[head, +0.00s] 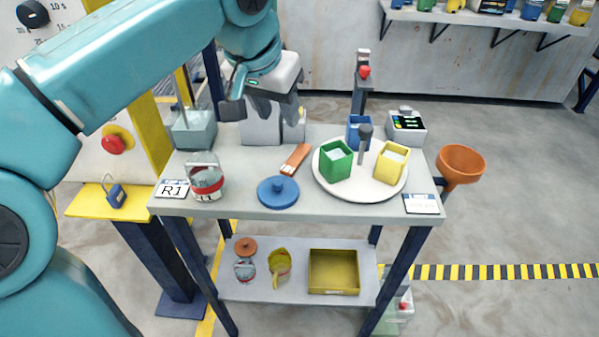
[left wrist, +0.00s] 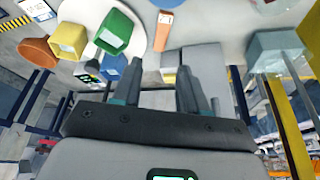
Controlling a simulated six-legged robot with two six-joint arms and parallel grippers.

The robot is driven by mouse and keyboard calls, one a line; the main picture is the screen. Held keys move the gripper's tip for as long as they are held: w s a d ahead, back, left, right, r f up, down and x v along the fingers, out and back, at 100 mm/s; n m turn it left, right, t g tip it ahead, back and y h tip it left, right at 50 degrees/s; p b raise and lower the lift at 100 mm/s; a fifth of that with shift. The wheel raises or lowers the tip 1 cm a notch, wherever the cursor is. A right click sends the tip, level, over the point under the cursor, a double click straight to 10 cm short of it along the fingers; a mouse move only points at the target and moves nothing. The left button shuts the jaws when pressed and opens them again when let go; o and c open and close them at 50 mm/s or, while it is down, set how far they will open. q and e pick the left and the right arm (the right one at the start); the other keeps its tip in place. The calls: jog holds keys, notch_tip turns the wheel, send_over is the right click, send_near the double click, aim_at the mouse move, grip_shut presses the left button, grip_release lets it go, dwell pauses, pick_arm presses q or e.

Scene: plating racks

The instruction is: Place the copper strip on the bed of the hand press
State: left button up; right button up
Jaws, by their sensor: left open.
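The copper strip (head: 296,158) is a narrow orange-brown piece lying slantwise on the grey table (head: 235,205). It also shows at the top of the left wrist view (left wrist: 163,28). A pale upright machine (head: 260,128), which seems to be the hand press, stands at the back of the table behind the strip; my gripper hides its upper part and I cannot make out its bed. My left gripper (head: 268,112) is open and empty, raised in front of the machine, behind and above the strip. Its two fingers show apart in the left wrist view (left wrist: 160,82). My right gripper is not seen.
A jar (head: 207,182) and a glassy grey tub (head: 193,132) stand left. An orange funnel (head: 461,164) juts out at the right edge.

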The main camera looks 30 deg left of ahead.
pick_arm(q)
jog(key=b, duration=0.3)
send_near(295, 159)
jog(key=x, duration=0.2)
jog(key=shift+w+f, duration=0.1)
jog(key=shift+f, duration=0.15)
jog(key=b+x, duration=0.1)
jog(key=x, duration=0.4)
jog(key=shift+f, duration=0.15)
grip_shut()
